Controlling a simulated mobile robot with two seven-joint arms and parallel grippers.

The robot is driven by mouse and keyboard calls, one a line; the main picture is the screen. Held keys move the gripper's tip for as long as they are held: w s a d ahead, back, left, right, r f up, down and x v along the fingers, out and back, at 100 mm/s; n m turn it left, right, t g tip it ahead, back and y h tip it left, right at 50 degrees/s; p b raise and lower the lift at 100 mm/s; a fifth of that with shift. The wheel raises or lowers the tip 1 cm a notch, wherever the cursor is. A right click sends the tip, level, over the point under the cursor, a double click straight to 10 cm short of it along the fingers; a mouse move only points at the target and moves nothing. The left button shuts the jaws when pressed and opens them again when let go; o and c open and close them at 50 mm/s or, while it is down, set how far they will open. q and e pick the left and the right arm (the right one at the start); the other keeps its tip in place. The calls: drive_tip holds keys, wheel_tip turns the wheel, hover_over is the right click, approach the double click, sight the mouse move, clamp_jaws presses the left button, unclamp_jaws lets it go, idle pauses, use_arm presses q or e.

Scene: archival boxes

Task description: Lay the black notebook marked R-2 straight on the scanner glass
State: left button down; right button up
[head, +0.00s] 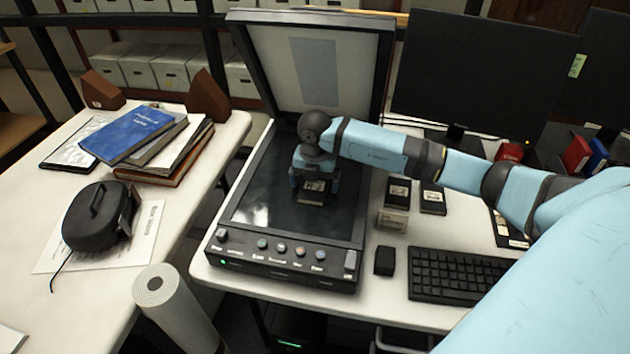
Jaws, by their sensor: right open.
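The scanner (240,235) stands on the white table with its lid (375,75) raised and its dark glass (265,205) exposed. A small black notebook with a pale label (314,192) is on or just above the right part of the glass; its marking is too small to read. My right gripper (314,184) is open and points down over this notebook, with a finger at either side. The gripper hides part of the notebook, so I cannot tell whether they touch or how straight it lies. My left gripper is not in view.
Two more small black labelled notebooks (432,199) lie right of the scanner, beside a small pale box (392,220). A black block (384,261) and keyboard (460,275) are in front. The left table holds stacked books (140,132) and a black case (100,218).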

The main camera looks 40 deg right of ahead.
sight(315, 184)
drive_tip(key=shift+r, duration=0.1)
drive_tip(key=shift+r, duration=0.25)
wheel_tip(315, 184, up, 12)
drive_tip(key=p, duration=0.1)
drive_tip(key=shift+f, duration=0.2)
idle(0.3)
